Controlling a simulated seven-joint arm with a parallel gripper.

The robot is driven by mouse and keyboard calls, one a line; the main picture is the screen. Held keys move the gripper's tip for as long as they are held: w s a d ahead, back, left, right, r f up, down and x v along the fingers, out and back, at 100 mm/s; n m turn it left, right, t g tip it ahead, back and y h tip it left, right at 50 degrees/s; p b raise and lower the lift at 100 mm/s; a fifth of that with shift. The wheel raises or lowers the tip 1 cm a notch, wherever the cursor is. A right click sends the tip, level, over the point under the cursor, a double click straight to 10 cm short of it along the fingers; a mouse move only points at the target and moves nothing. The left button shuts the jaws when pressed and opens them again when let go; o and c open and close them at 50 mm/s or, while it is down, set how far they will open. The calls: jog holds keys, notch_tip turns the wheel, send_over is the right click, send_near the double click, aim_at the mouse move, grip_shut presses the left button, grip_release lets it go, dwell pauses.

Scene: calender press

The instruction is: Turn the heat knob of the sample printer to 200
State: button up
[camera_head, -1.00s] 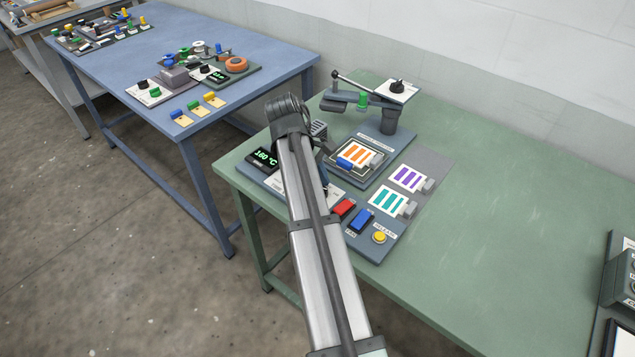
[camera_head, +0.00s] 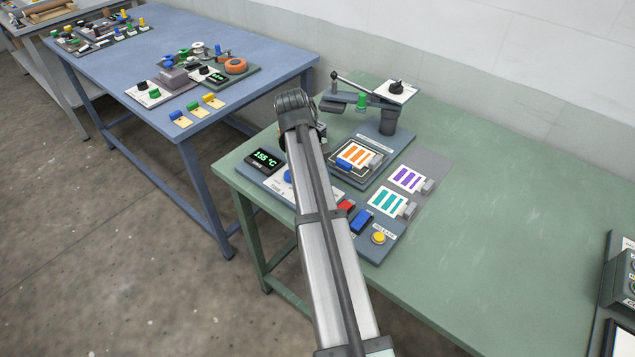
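The sample printer stands on the green table. Its dark display (camera_head: 264,159) reads 155 °C in green. Beside the display, a blue knob (camera_head: 288,176) on a pale plate shows partly at the left edge of my arm; the rest of it is hidden, and I cannot read its label. A black knob (camera_head: 397,87) sits on a white dial plate at the top of the printer's swing arm; its marks are too small to read. My arm crosses the front of the printer, and my gripper's fingers are hidden behind it, so I cannot see whether they touch a knob.
A framed orange-striped sample (camera_head: 359,154) lies on the printer, with purple (camera_head: 407,178) and teal (camera_head: 388,200) samples to the right. Red (camera_head: 346,206), blue (camera_head: 361,221) and yellow (camera_head: 379,237) buttons are in front. A cluttered blue table (camera_head: 110,62) stands at left.

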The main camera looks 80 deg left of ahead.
jog(key=shift+f, duration=0.1)
jog(key=o, duration=1)
